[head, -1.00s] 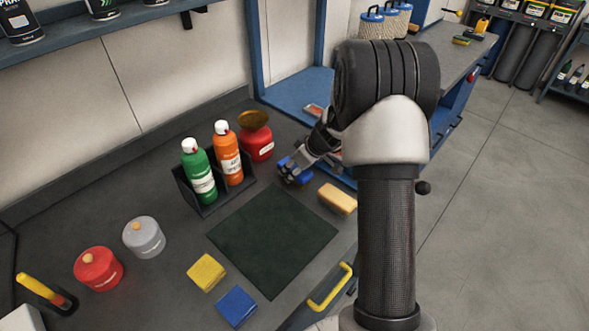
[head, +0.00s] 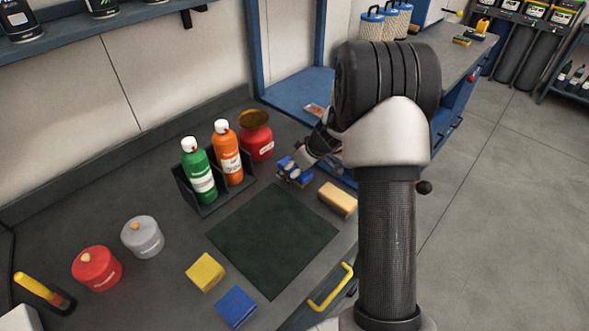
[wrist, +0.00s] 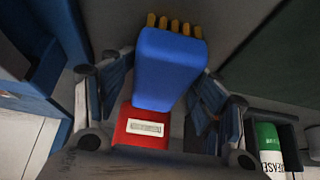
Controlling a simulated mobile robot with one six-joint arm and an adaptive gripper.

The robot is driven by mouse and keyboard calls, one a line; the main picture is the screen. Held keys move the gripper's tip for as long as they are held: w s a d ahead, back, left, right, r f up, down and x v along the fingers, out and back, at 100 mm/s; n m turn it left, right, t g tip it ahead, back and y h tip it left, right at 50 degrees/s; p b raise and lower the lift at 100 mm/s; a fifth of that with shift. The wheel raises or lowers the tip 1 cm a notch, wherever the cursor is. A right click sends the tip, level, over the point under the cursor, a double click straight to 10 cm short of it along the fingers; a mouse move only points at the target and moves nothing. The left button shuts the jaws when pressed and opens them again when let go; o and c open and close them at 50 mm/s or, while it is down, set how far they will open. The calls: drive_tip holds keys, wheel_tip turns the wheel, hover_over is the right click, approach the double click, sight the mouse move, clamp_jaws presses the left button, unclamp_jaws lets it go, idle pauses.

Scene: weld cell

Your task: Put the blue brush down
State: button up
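The blue brush (wrist: 168,68) sits between the two fingers of my gripper (wrist: 165,88) in the wrist view. Its yellow bristle tufts point to the top of that view. Both fingers lie close along its sides and appear shut on it. A red part with a white label (wrist: 145,127) shows below the blue body; I cannot tell whether it belongs to the brush. In the head view my gripper (head: 294,172) and the brush are small, low over the bench just beyond the mat's far corner. Whether the brush touches the bench is unclear.
The dark mat (head: 272,240) is bare. A tan block (head: 338,199) lies right of it. A caddy with green (head: 198,172) and orange (head: 228,150) bottles and a red can (head: 257,138) stand left of my gripper. Yellow (head: 205,272) and blue (head: 237,306) blocks lie nearer.

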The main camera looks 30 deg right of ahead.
drive_tip(key=shift+s+r+p, duration=0.1)
drive_tip(key=shift+r+p, duration=0.15)
drive_tip(key=shift+p, duration=0.1)
drive_tip(key=p+v, duration=0.3)
drive_tip(key=v, duration=0.9)
drive_tip(key=s+a+r, duration=0.4)
drive_tip(key=a+r, duration=0.4)
drive_tip(key=s+a+r+m+g, duration=0.1)
drive_tip(key=s+a+r, duration=0.2)
drive_tip(key=s+a, duration=0.3)
drive_tip(key=s+a+r+m, duration=0.1)
drive_tip(key=s+a+r, duration=0.3)
drive_tip(key=s, duration=0.4)
drive_tip(key=s+m+h, duration=0.2)
drive_tip(key=s, duration=0.8)
drive_tip(key=shift+a+f, duration=0.25)
drive_tip(key=shift+a, duration=0.1)
drive_tip(key=shift+o, duration=0.3)
